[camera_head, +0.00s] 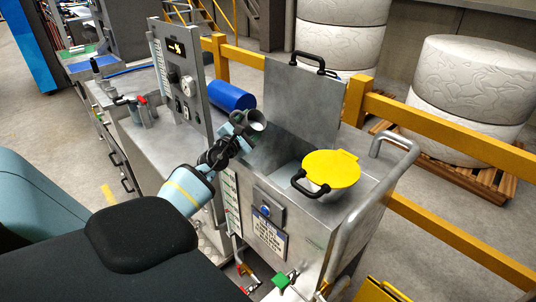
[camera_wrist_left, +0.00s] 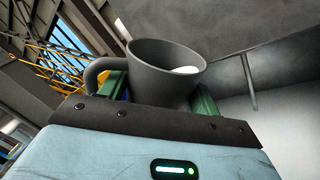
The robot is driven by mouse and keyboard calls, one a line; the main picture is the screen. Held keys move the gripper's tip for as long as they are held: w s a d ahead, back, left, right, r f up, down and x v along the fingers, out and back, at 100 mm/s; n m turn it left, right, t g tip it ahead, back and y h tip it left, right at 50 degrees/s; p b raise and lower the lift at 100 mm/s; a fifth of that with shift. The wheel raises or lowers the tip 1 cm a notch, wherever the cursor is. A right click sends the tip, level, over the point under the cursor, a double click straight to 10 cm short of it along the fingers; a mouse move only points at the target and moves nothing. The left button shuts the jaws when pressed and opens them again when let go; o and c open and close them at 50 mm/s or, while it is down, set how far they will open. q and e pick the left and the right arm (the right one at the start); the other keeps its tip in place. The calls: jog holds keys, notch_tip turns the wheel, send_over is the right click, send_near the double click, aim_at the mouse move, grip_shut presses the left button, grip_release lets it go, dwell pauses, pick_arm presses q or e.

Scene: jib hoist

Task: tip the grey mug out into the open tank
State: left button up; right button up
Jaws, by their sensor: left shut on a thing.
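The grey mug (camera_head: 254,119) is held by my left gripper (camera_head: 243,131) above the left edge of the open tank (camera_head: 312,232). In the left wrist view the mug (camera_wrist_left: 165,68) sits between the green finger pads, with its handle to the left and something white inside. The mug's mouth faces partly toward the head camera; its exact tilt is hard to tell. The tank's grey lid (camera_head: 301,98) stands raised at the back. The tank's inside is partly hidden. My right gripper is not in view.
A control panel (camera_head: 181,75) and a blue cylinder (camera_head: 231,96) are to the left. A yellow barrier (camera_head: 450,143) runs behind.

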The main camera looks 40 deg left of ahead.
pick_arm(q)
jog(key=shift+a, duration=0.1)
jog(key=shift+r+m, duration=0.3)
jog(key=shift+r, duration=0.2)
jog(key=shift+f, duration=0.25)
jog(key=shift+r, duration=0.3)
jog(key=shift+f+m+b, duration=0.3)
jog(key=shift+m, duration=0.1)
jog(key=shift+r, duration=0.4)
jog(key=shift+f, duration=0.2)
jog(key=shift+r+m, duration=0.25)
jog(key=shift+m, duration=0.05)
jog(key=shift+f, duration=0.2)
jog(key=shift+r+m, duration=0.3)
jog(key=shift+f, duration=0.15)
jog(key=shift+d+r, duration=0.2)
jog(key=shift+f+m, duration=0.1)
jog(key=shift+m, duration=0.3)
